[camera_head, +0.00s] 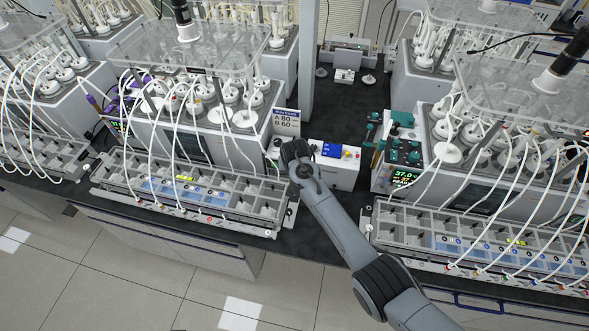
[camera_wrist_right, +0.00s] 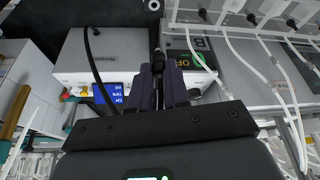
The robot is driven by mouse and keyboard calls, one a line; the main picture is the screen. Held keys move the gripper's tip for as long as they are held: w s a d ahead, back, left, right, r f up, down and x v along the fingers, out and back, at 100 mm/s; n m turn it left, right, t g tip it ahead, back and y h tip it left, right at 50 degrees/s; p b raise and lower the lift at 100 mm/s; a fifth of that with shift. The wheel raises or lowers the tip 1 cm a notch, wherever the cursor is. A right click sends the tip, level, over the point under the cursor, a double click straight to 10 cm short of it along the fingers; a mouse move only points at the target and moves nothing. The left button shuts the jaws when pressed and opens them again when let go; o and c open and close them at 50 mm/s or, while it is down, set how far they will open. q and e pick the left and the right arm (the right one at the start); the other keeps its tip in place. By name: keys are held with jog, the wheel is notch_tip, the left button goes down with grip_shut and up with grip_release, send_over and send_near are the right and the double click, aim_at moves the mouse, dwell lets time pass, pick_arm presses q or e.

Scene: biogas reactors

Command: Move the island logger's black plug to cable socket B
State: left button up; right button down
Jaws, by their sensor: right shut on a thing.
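The island logger is a white box (camera_head: 332,165) with a blue display, on the dark bench between the reactor units. My right gripper (camera_wrist_right: 170,82) is shut on the black plug (camera_wrist_right: 158,62), which points away from the camera between the purple fingers. A panel marked B (camera_wrist_right: 201,43) with an OFF display is just right of the plug. Whether the plug touches any socket cannot be told. In the head view my right gripper (camera_head: 296,150) is mostly hidden by its wrist.
Racks of grey trays (camera_head: 190,190) and white tubes stand left. Another reactor unit with a green display (camera_head: 405,179) is right. Pale tubes (camera_wrist_right: 240,60) hang right of the plug.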

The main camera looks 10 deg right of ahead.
jog(key=shift+f+b, duration=1.25)
jog(key=shift+f, duration=0.85)
jog(key=shift+f+b, duration=1.5)
jog(key=shift+f, duration=0.95)
jog(key=shift+f, duration=0.2)
jog(key=shift+f, duration=0.25)
jog(key=shift+f+b, duration=0.4)
jog(key=shift+b, duration=0.15)
